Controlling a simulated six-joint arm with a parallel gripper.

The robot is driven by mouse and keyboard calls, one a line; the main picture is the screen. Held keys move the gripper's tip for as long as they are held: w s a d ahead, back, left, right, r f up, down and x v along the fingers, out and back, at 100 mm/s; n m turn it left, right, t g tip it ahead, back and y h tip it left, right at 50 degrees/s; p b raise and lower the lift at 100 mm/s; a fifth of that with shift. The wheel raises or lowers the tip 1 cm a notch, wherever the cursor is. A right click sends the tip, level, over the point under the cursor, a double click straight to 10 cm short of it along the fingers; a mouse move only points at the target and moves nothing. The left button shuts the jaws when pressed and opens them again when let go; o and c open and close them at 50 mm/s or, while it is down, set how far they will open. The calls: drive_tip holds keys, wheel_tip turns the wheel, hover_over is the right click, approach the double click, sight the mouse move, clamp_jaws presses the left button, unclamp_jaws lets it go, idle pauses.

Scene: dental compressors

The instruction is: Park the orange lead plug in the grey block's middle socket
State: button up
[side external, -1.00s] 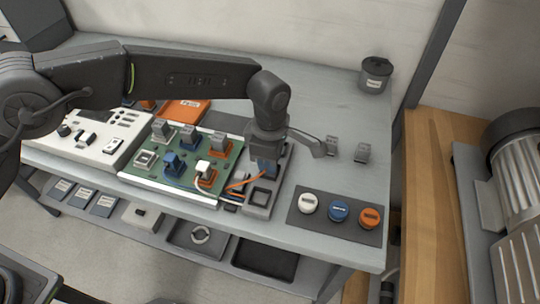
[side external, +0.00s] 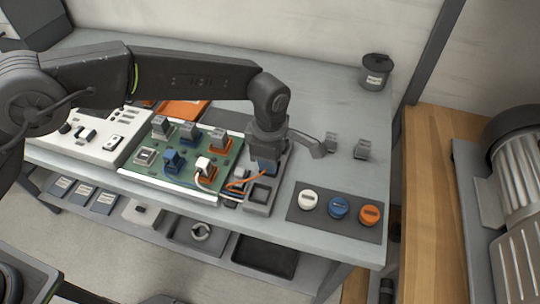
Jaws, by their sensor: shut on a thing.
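My gripper (side external: 264,167) points down over the back and middle part of the grey block (side external: 257,209), shut on the orange lead plug. The plug is mostly hidden by the fingers. The orange lead (side external: 241,183) runs from near the gripper down to the left, towards the green board. The block's front square socket (side external: 261,192) shows empty. The middle socket is hidden by my gripper, so I cannot tell whether the plug is inside it or above it.
Left of the block is a green board (side external: 187,182) with blue, white and grey plugs. To the right, a dark mat (side external: 322,225) holds white, blue and orange round caps.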

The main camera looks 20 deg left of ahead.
drive_tip(key=shift+f, duration=0.25)
drive_tip(key=o, duration=1.3)
drive_tip(key=shift+r, duration=0.15)
drive_tip(key=shift+r, duration=3.4)
